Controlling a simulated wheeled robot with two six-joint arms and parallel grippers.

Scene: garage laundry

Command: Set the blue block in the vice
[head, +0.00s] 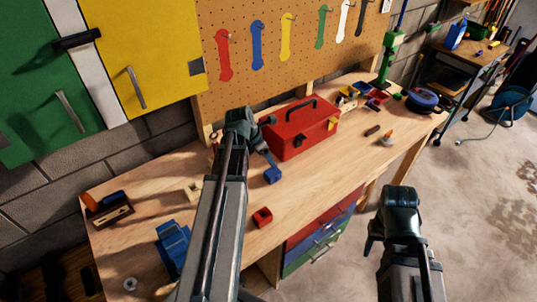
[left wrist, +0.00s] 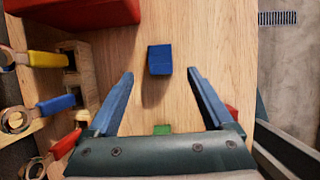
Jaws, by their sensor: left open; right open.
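The blue block (head: 273,174) stands on the workbench just in front of the red toolbox. It also shows in the left wrist view (left wrist: 160,60), ahead of and between the lines of the fingers. My left gripper (head: 264,146) is open and empty near the block; its spread fingers show in the left wrist view (left wrist: 160,82). The blue vice (head: 172,247) is at the bench's near left, partly hidden by my left arm. My right gripper (head: 372,232) is open and empty, out beyond the bench's front edge.
The red toolbox (head: 301,128) stands behind the block. A red block (head: 263,216) is near the front edge. A green block (left wrist: 162,129) shows at the gripper's base in the left wrist view. A wooden plane (head: 108,209) and nut (head: 130,284) lie at left.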

